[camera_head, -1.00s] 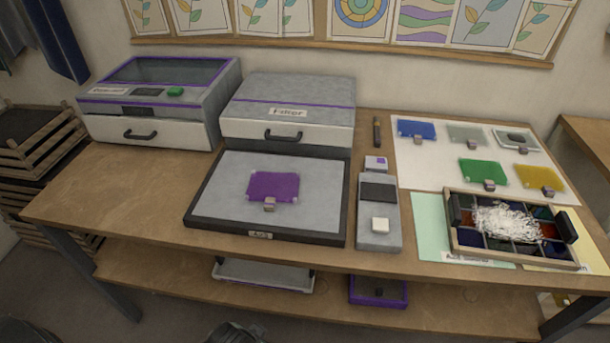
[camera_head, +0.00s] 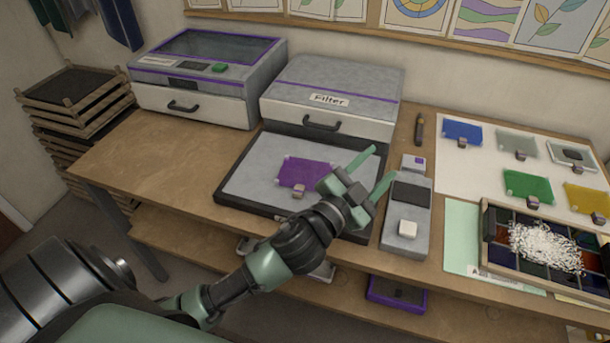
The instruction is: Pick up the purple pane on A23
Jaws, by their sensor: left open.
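The purple pane (camera_head: 296,172) lies flat on a grey board with a dark frame (camera_head: 248,172) in the middle of the bench. A small grey-brown block (camera_head: 299,191) sits at the pane's front edge. The board's label is hidden behind my arm. My left gripper (camera_head: 383,168) is open and empty, its two green fingers spread. It is above the board's right side, to the right of the pane, and the hand overlaps the pane's right edge in the picture. My right gripper is not in view.
A grey device with a white button (camera_head: 407,229) stands right of the board. The Filter box (camera_head: 338,88) and another machine (camera_head: 203,75) stand behind. Coloured panes, such as a green one (camera_head: 526,187), lie on a white sheet at right. The bench's left part is clear.

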